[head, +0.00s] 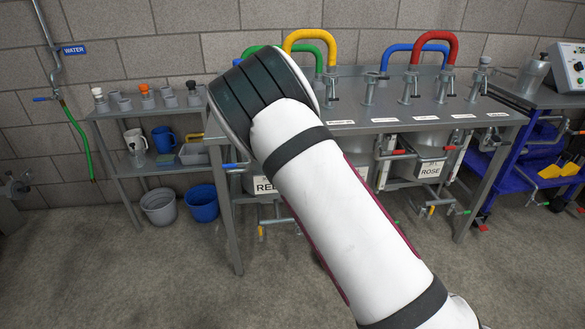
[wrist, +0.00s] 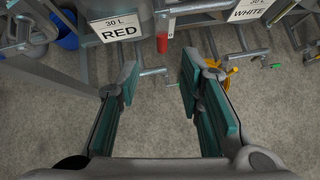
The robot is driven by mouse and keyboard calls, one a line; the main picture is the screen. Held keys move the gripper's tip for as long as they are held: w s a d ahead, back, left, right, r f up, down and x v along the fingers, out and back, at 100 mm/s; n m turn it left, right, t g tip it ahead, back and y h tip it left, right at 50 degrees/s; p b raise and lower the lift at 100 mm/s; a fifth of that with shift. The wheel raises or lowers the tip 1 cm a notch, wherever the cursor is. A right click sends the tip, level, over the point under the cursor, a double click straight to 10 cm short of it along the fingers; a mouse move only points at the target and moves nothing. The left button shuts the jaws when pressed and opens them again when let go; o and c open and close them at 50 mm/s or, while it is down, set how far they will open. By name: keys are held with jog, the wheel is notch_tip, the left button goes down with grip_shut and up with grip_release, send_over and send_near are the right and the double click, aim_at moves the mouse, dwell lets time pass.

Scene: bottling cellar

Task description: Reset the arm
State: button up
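My gripper (wrist: 158,85) shows in the wrist view with its two teal-padded fingers apart and nothing between them. Bare concrete floor shows through the gap. Beyond the fingertips are a tank label reading 30 L RED (wrist: 119,31) and a red-handled valve (wrist: 162,43). In the head view my white arm reaches up across the middle, in front of the steel bench. The gripper itself is hidden there behind the arm.
A steel bench (head: 500,121) carries several taps and coloured hoses. A side shelf (head: 140,112) holds small vessels. Grey (head: 159,208) and blue (head: 202,205) buckets stand on the floor. A blue cart (head: 535,160) stands at right. The near floor at left is clear.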

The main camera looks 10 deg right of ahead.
jog(key=s+d+r+m+g+h, duration=0.2)
jog(key=s+d+r+m+h, duration=0.1)
jog(key=s+d+r+m, duration=1.2)
jog(key=s+r+m+g+y, duration=0.1)
jog(key=s+r+m, duration=0.3)
jog(key=s, duration=0.4)
jog(key=s+r+m+g, duration=0.1)
jog(key=s+r+m, duration=0.3)
jog(key=s, duration=0.3)
jog(key=s+a+m+g+y, duration=0.1)
jog(key=s+a+m, duration=0.25)
jog(key=s, duration=0.65)
jog(key=s+a+m+g+y, duration=0.15)
jog(key=s+m, duration=0.25)
jog(key=s, duration=0.7)
jog(key=s+a+m+g+y, duration=0.1)
jog(key=s+a+m+g, duration=0.15)
jog(key=s, duration=0.75)
notch_tip(320, 180, up, 23)
jog(key=t+p, duration=0.4)
jog(key=p, duration=1.8)
jog(key=shift+m, duration=0.4)
jog(key=shift+s, duration=0.1)
